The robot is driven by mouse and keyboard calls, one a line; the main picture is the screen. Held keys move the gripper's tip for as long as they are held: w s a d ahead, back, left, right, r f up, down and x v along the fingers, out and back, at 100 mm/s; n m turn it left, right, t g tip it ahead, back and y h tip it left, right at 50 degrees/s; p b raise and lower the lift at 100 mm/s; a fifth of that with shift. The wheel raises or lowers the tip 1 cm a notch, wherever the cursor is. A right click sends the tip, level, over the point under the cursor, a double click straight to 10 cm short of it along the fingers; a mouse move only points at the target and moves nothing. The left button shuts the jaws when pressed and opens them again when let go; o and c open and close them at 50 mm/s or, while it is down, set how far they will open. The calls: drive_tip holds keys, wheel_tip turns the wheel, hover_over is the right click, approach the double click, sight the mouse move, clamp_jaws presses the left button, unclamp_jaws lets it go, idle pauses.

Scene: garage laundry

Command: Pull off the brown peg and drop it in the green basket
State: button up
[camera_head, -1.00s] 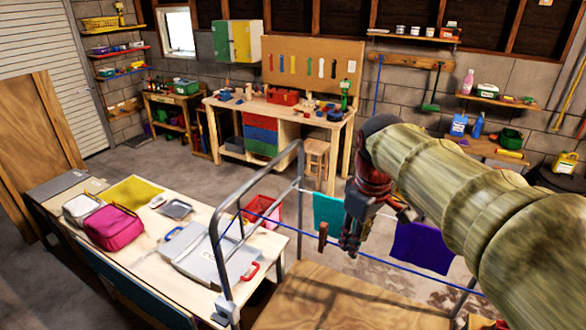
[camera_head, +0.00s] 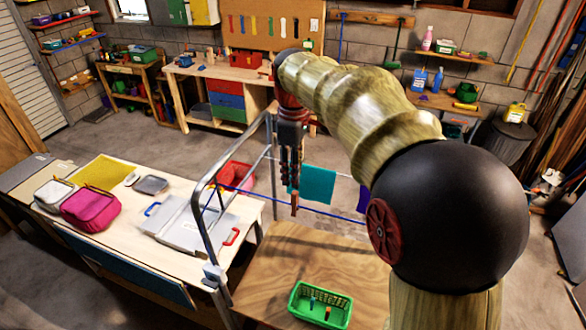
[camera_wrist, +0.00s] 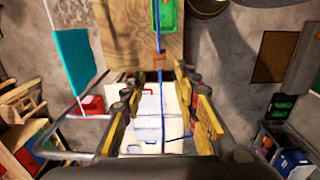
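The brown peg (camera_head: 295,203) sits on the blue line in the head view. In the wrist view the peg (camera_wrist: 160,62) is on the line, just beyond and between my fingertips. My gripper (camera_head: 292,184) points down above the peg in the head view. In the wrist view my gripper (camera_wrist: 158,82) has its two yellow-padded fingers spread wide, with nothing held between them. The green basket (camera_head: 320,289) stands on the wooden board at the bottom, with small items inside. Part of the basket (camera_wrist: 168,20) shows at the top of the wrist view.
A teal cloth (camera_head: 318,185) and a purple cloth (camera_head: 363,198) hang from lines near my gripper. The grey metal rack frame (camera_head: 213,220) stands to the left. The wooden board (camera_head: 270,265) is clear around the basket. A white table (camera_head: 120,250) holds bags and a case.

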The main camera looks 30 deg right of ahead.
sight(295, 192)
drive_tip(key=shift+w+d+f+b, duration=0.1)
drive_tip(key=shift+f+b, duration=1.2)
drive_tip(key=shift+f, duration=0.95)
drive_tip(key=shift+d+f+b, duration=0.1)
drive_tip(key=shift+f+b, duration=1.2)
drive_tip(key=shift+f, duration=0.9)
drive_tip(key=c, duration=0.4)
drive_tip(key=c, duration=0.3)
clamp_jaws()
drive_tip(key=shift+r, duration=0.15)
drive_tip(key=shift+r+p, duration=2.15)
drive_tip(key=shift+r, duration=0.75)
